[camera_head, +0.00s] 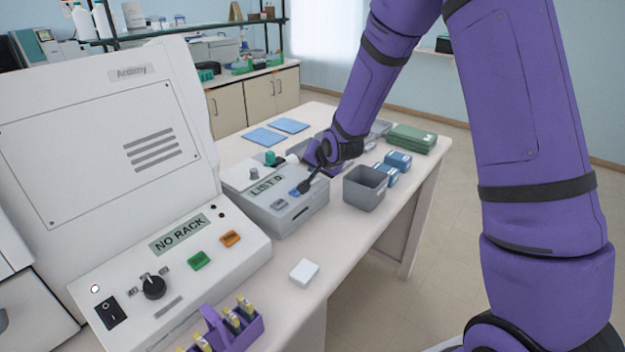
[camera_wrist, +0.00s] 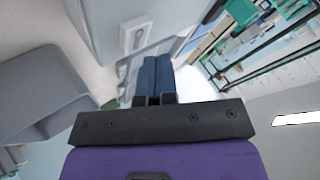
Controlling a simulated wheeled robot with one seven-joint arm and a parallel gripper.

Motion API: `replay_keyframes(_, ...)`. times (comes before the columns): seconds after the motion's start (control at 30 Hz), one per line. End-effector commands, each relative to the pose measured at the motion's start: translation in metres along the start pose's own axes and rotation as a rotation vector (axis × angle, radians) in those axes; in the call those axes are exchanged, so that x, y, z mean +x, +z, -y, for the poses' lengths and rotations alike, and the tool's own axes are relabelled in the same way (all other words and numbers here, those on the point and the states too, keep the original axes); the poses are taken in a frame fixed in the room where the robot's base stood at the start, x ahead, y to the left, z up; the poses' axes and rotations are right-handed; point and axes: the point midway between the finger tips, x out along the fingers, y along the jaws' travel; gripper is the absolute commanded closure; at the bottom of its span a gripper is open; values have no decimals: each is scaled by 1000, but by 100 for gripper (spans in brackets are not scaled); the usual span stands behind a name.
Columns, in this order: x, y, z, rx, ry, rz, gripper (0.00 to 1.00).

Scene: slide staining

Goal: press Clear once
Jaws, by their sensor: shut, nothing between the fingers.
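A grey device (camera_head: 290,212) with a small display reading "LIST 0" (camera_head: 267,185) stands on the table. Its sloped front carries a blue button (camera_head: 294,193) and a paler button (camera_head: 279,204). No label reading Clear is legible. My gripper (camera_head: 304,187) is shut and empty, with its dark tips close beside the blue button. I cannot tell whether they touch it. In the wrist view my shut fingers (camera_wrist: 152,75) point at the device's pale side, where a light button plate (camera_wrist: 134,36) shows.
A grey open bin (camera_head: 365,188) stands right of the device, with blue boxes (camera_head: 398,160) behind it. A white machine reading "NO RACK" (camera_head: 180,234) stands at left. A purple rack (camera_head: 225,328) and a white block (camera_head: 304,272) are in front.

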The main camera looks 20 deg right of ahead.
Motion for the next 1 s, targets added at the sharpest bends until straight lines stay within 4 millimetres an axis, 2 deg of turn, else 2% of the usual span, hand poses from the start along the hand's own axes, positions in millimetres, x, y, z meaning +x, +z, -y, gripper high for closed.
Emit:
replay_keyframes(0.63,-31,-24,23,0,-2,-2,100)
replay_keyframes(1.0,-35,-25,26,0,0,0,100)
